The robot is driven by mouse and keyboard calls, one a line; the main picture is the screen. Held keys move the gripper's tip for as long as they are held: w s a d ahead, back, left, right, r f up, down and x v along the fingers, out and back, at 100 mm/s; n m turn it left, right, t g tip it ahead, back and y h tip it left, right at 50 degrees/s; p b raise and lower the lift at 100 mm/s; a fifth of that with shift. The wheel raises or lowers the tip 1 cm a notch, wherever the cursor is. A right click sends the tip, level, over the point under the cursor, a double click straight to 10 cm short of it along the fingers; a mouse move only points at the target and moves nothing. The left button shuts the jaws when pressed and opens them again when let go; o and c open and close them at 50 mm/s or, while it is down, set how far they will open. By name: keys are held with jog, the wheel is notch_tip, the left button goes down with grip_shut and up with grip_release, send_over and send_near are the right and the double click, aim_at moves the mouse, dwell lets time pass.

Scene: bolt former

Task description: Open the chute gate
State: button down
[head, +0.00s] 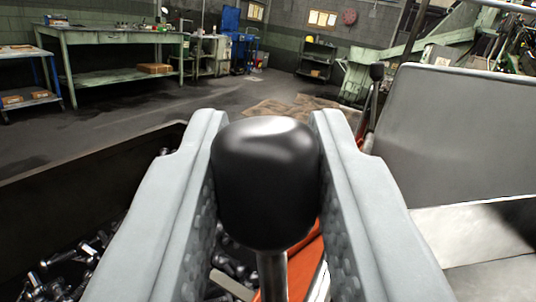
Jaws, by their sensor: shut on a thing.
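A black rounded knob (265,180) on a metal rod (272,275) stands in the middle of the head view. My gripper (265,140) has one grey finger on each side of the knob and is shut on it. An orange part (307,262) shows below, behind the rod; its link to the rod is hidden by the knob and fingers. A grey metal chute (465,130) is at the right, with a paler sloping surface (470,235) below it. I cannot tell the gate's position from this view.
A dark bin (80,185) with loose bolts (65,265) lies at lower left. Another black-knobbed lever (375,80) stands beyond my right finger. A green workbench (115,37) and a blue cart (35,90) stand at the back left. The floor between is clear.

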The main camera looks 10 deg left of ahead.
jog(key=s+d+f+m+t+h, duration=0.1)
jog(key=d+m+t+h, duration=0.1)
jog(key=d+m, duration=0.3)
jog(key=s+d+f+m+t+h, duration=0.1)
jog(key=d+m+h, duration=0.3)
jog(key=m, duration=0.5)
jog(key=shift+s+d+f+t+h, duration=0.25)
jog(key=shift+s+d+t+h, duration=0.25)
jog(key=shift+d, duration=0.4)
jog(key=shift+s, duration=0.1)
jog(key=c, duration=1.2)
grip_release()
